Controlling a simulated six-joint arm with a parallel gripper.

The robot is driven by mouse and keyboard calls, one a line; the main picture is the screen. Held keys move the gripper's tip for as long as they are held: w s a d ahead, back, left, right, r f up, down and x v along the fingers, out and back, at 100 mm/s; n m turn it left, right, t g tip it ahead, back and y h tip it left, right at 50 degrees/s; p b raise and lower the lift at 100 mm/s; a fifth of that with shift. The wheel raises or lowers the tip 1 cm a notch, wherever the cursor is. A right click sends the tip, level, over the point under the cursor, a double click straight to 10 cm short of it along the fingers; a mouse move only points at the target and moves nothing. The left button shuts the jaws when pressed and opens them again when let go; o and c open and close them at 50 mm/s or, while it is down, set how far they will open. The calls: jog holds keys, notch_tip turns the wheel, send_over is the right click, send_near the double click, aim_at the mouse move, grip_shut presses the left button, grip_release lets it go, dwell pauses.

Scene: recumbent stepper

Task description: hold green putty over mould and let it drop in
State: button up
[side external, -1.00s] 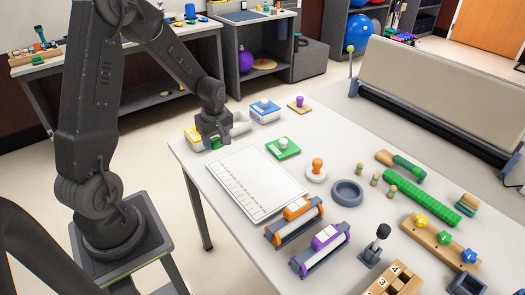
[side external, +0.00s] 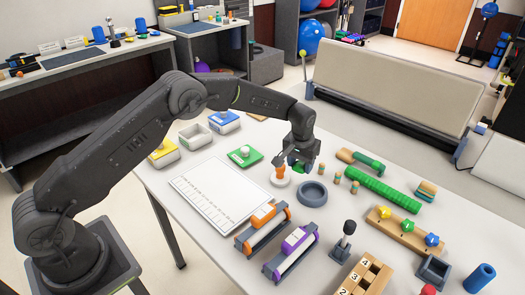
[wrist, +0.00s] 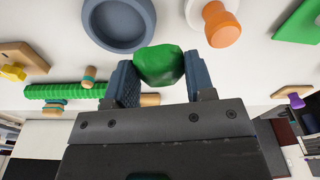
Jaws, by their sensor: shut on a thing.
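My gripper (side external: 301,167) is shut on a lump of green putty (wrist: 158,65), held between its two fingers above the table. In the side view the putty (side external: 292,159) is partly hidden by the fingers. A round blue-grey dish with a raised rim (side external: 312,194), which looks like the mould, sits on the table just in front of the gripper and looks empty. It also shows in the wrist view (wrist: 118,25), beyond the fingertips and a little left of the putty. The putty is apart from it.
An orange-knobbed stamp (side external: 281,176) stands just left of the mould. Small pegs (side external: 337,178) and a ribbed green roller (side external: 375,188) lie to its right. Orange (side external: 263,219) and purple (side external: 295,244) rollers lie in front. A square blue-grey tray (side external: 434,270) is at the front right.

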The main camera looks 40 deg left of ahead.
jog(key=d, duration=0.1)
jog(key=d+m, duration=0.1)
jog(key=d, duration=0.1)
jog(key=w+d+f+m, duration=0.1)
jog(key=d, duration=0.1)
jog(key=shift+d, duration=0.15)
jog(key=shift+f, duration=2.35)
jog(key=o, duration=1)
notch_tip(320, 180, up, 14)
jog(key=s, duration=0.1)
jog(key=shift+s+f, duration=0.15)
jog(key=shift+s, duration=0.25)
